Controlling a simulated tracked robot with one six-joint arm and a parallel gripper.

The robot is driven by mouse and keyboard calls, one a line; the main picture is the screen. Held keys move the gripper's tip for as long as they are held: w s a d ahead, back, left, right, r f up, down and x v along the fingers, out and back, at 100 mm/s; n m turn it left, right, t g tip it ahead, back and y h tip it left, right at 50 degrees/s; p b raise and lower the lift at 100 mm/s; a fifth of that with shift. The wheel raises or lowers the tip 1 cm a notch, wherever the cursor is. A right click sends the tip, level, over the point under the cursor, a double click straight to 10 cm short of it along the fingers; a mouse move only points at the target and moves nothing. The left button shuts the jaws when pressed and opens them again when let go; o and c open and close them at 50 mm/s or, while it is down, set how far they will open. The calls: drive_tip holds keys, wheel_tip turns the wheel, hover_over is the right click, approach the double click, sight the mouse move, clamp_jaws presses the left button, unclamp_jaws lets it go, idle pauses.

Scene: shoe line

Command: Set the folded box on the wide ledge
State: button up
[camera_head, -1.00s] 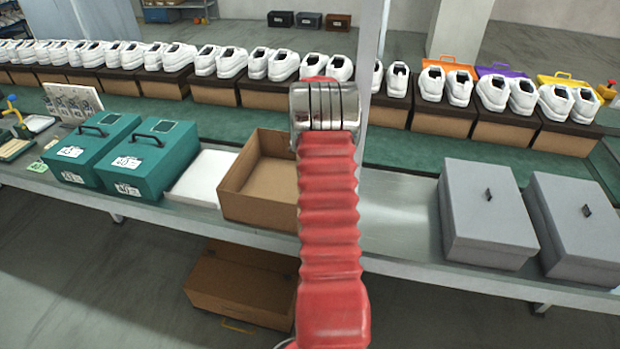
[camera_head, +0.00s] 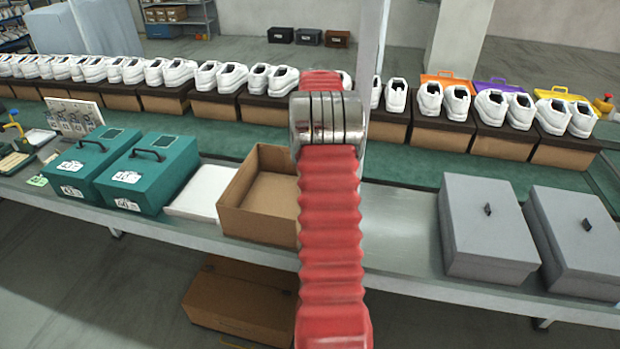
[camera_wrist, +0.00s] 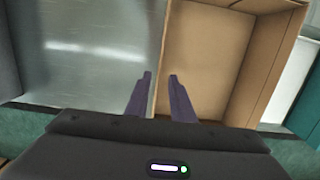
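The open brown cardboard box (camera_head: 252,226) stands on the grey metal ledge (camera_head: 400,235), left of my arm in the head view. In the wrist view the box (camera_wrist: 268,75) fills the middle right, empty inside, with the bare metal ledge (camera_wrist: 95,60) to its left. My gripper (camera_wrist: 160,76) is open, its two dark fingers apart. The box's near side wall runs between the fingers, one over the metal and one on the box's inner side. I cannot tell whether they touch the wall. My gripper is hidden behind my arm in the head view.
Two teal boxes (camera_head: 150,170) and a white tray (camera_head: 200,192) stand left of the cardboard box. Two grey lidded boxes (camera_head: 488,235) stand at the right. White shoes on boxes line the green belt (camera_head: 405,195) behind. Another brown box (camera_head: 240,300) lies below the ledge.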

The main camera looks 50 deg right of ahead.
drive_tip(key=shift+d+r, duration=0.1)
drive_tip(key=shift+r, duration=0.7)
drive_tip(key=w+a+r+n+t+h, duration=0.1)
drive_tip(key=a+r+n, duration=0.1)
drive_tip(key=a+r, duration=0.5)
drive_tip(key=w+a+r+n, duration=0.1)
drive_tip(key=a+r+n, duration=0.15)
drive_tip(key=a, duration=0.95)
drive_tip(key=a+r+n+t+h, duration=0.1)
drive_tip(key=a+r+n, duration=0.1)
drive_tip(key=a+r, duration=0.5)
drive_tip(key=s+a+f+n+t, duration=0.2)
drive_tip(key=s+a, duration=0.6)
drive_tip(key=a, duration=0.4)
drive_tip(key=s+a+f+n+t, duration=0.2)
drive_tip(key=s+a+n, duration=0.3)
drive_tip(key=a, duration=0.8)
drive_tip(key=s, duration=0.3)
drive_tip(key=shift+s+f+y, duration=0.15)
drive_tip(key=shift+y, duration=0.25)
drive_tip(key=shift+d, duration=0.1)
